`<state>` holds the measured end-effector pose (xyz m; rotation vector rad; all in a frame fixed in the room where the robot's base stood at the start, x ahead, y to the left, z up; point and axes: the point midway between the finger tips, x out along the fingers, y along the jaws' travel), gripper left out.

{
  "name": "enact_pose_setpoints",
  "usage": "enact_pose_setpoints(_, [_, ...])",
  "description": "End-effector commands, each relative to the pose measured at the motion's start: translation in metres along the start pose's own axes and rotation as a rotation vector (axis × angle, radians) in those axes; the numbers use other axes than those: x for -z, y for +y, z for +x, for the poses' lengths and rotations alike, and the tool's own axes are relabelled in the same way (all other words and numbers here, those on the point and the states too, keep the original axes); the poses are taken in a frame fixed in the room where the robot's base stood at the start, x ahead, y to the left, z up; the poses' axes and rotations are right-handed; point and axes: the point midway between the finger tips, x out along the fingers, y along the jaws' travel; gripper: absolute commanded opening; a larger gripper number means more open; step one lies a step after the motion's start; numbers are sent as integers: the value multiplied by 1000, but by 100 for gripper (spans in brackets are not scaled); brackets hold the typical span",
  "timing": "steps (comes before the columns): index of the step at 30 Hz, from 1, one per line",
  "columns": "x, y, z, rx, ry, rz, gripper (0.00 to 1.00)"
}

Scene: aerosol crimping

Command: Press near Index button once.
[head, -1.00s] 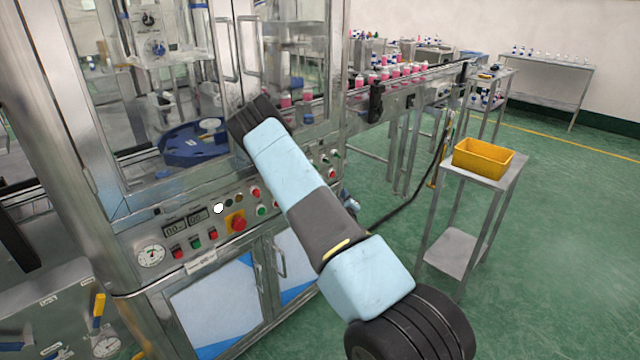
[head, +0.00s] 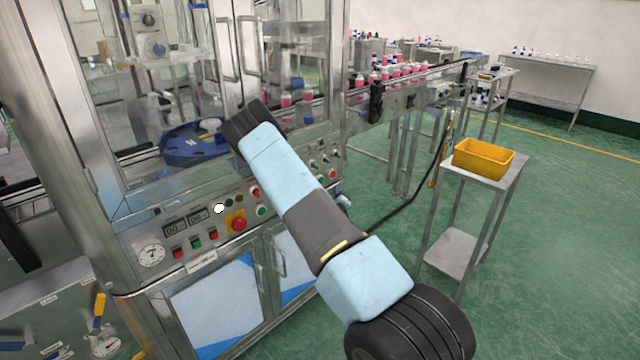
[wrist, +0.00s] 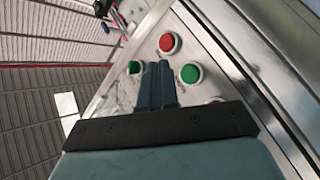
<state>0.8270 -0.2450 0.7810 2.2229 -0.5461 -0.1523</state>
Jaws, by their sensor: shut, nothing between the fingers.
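In the wrist view my gripper (wrist: 158,68) has its two dark fingers together, with nothing between them. The fingers point at a metal panel (wrist: 120,98) with a red button (wrist: 169,43), a green button (wrist: 190,74) to the right of the tips and another green button (wrist: 133,67) to the left. A further button is partly hidden behind the gripper body. No label is readable, so I cannot tell which is the near Index button. Contact is not clear. In the head view the machine's right-hand buttons (head: 333,174) show beside my arm; my gripper is hidden there.
The machine's front panel also has a red stop button (head: 239,224) on yellow, digital displays (head: 186,223) and a gauge (head: 152,255). A small stand (head: 452,250) with a yellow bin (head: 483,157) stands to the right. Green floor is open between them.

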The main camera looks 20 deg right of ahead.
Motion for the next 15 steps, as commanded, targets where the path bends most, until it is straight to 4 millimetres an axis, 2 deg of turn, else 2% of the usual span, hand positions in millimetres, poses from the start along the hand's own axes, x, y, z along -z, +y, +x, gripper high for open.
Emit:
enact_pose_setpoints(7, [14, -14, 20, 0, 1, 1, 0])
enact_pose_setpoints(15, [22, -22, 30, 0, -1, 0, 0])
